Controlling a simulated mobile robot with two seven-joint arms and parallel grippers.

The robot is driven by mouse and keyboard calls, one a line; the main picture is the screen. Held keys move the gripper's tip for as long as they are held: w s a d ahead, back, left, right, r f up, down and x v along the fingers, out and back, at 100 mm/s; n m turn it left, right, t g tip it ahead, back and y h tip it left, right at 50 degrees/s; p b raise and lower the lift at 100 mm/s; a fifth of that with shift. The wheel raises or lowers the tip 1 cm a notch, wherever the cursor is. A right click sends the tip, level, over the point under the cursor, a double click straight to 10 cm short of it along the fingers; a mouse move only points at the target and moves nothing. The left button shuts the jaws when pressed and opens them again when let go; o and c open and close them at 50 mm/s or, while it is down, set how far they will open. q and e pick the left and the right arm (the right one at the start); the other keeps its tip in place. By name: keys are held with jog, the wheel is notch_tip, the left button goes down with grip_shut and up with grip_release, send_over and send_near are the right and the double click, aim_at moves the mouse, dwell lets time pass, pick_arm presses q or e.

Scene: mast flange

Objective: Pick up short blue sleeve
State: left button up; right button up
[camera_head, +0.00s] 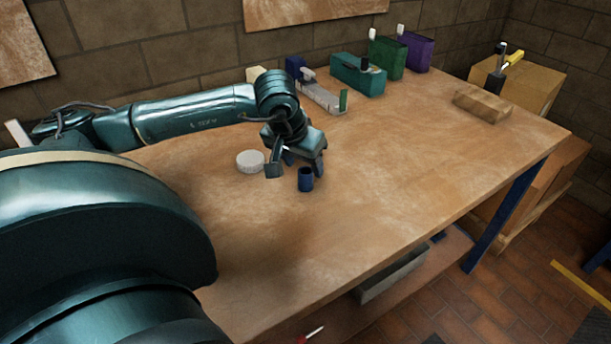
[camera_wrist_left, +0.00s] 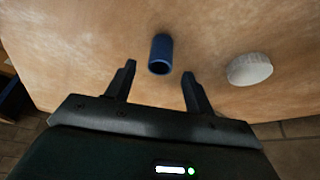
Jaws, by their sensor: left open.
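The short blue sleeve (camera_head: 305,180) stands upright on the wooden table in the head view, just in front of my left gripper (camera_head: 296,171). In the left wrist view the blue sleeve (camera_wrist_left: 160,54) shows as a hollow tube with its open end towards the camera. There the left gripper (camera_wrist_left: 157,80) has its two fingers spread apart with nothing between them. The sleeve lies just beyond the fingertips, between their lines. My right gripper is not in view.
A white round disc (camera_head: 250,161) lies close to the left gripper. Teal (camera_head: 358,75), green (camera_head: 387,58) and purple (camera_head: 415,52) boxes stand along the back of the table. A wooden block (camera_head: 482,105) lies at the right. The table's front and middle right are clear.

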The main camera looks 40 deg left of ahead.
aim_at(307, 169)
pick_arm(q)
jog(key=shift+x, duration=1.95)
jog(key=shift+w, duration=0.15)
jog(key=shift+c, duration=0.5)
jog(key=shift+r, duration=0.1)
jog(key=c, duration=0.9)
jog(key=shift+c, duration=0.2)
